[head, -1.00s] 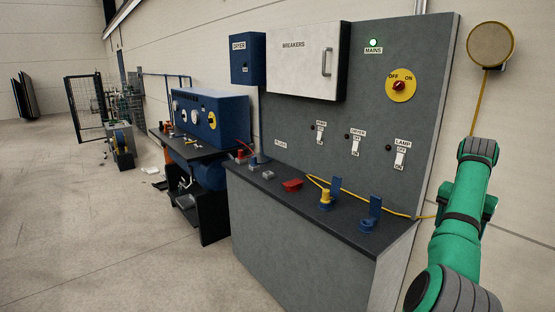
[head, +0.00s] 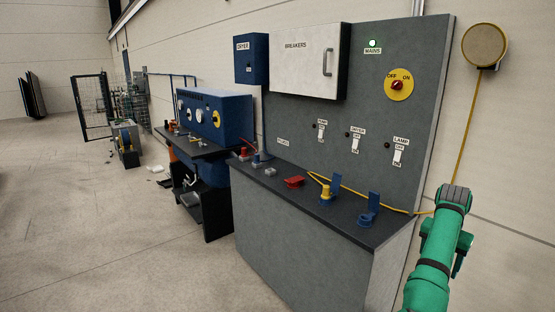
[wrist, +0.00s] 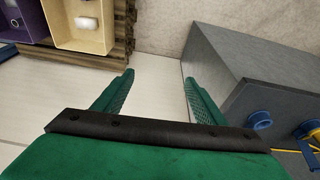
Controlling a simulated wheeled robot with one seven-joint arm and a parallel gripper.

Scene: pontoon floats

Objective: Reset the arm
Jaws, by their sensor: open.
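My green arm (head: 436,262) shows at the right of the head view, in front of the wall and right of the grey panel bench. My gripper's fingers are not clear in that view. In the wrist view my gripper (wrist: 158,85) is open, with two green fingers spread apart and nothing between them. Pale floor shows between and beyond the fingers. The right finger appears close to the grey bench side (wrist: 250,65) in the picture; I cannot tell the real gap.
A yellow bin (wrist: 90,38) stands at the wrist view's upper left. Open floor (head: 80,220) lies left.

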